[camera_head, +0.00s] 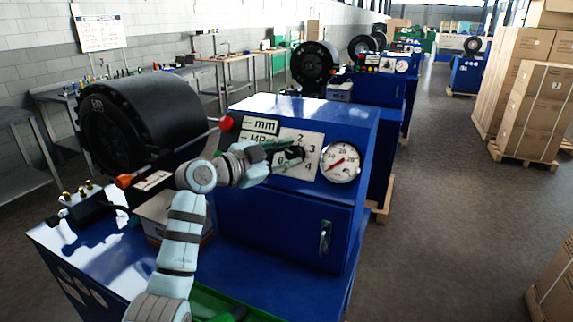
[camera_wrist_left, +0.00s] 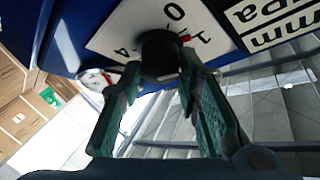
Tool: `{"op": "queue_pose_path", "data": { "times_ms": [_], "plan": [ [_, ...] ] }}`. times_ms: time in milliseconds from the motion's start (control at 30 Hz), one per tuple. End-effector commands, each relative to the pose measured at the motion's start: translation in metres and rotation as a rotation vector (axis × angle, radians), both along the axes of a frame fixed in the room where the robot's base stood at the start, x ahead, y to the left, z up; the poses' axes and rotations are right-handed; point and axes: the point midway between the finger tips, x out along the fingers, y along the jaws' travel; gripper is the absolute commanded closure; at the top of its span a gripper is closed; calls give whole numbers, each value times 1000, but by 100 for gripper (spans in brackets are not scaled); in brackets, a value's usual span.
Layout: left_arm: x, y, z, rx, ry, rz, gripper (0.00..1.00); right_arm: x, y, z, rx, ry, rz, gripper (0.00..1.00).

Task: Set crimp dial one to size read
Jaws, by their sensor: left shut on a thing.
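The crimp dial is a black knob (camera_wrist_left: 160,54) on a white number plate (camera_head: 304,142) on the front of the nearest blue machine. In the head view 2, 3 and 4 show on the plate; my left gripper (camera_head: 289,156) covers much of the knob. The left wrist view shows 0, 1 and 4 around the knob, with a small red mark beside it near the 1. My left gripper (camera_wrist_left: 162,80) is shut on the knob, its green fingers on either side. My right gripper is not in view.
A round gauge (camera_head: 340,162) sits right of the dial, and mm and MPa displays (camera_head: 262,125) at its upper left. A red knob (camera_head: 226,123) stands close to my left wrist. A black crimper drum (camera_head: 140,122) is at left.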

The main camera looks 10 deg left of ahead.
Motion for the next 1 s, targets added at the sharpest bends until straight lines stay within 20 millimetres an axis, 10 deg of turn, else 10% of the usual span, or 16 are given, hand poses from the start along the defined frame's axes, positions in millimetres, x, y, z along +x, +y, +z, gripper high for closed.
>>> {"op": "queue_pose_path", "data": {
  "times_ms": [467, 1000],
  "plan": [
    [3, 2, 5, 367, -64, -249, 98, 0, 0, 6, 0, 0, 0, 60],
    [6, 2, 13, 783, -144, -533, 98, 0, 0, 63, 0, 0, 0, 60]
  ]
}}
